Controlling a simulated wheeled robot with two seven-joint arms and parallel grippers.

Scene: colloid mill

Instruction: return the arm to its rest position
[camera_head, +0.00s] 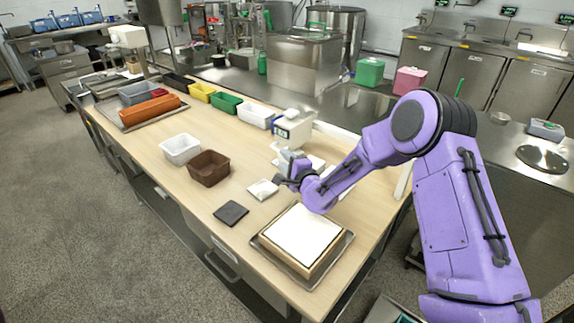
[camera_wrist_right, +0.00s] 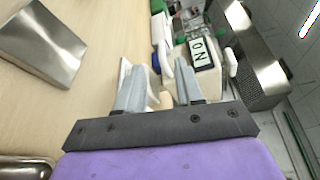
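My right arm is purple and reaches in from the right in the head view. Its gripper (camera_head: 292,168) is above the wooden table (camera_head: 165,185), near the small white square piece (camera_head: 263,189) and the white scale-like device (camera_head: 294,126). In the right wrist view the two grey fingers (camera_wrist_right: 157,78) stand apart, with nothing visibly clamped between them. Part of a pale object shows behind the gap. My left gripper is not in view.
A metal tray with a white-topped block (camera_head: 302,235) lies below the right forearm. A dark square (camera_head: 231,213), a brown bin (camera_head: 209,168) and a white bin (camera_head: 181,149) are on the table. Green (camera_head: 370,72) and pink (camera_head: 410,80) boxes stand on the back counter.

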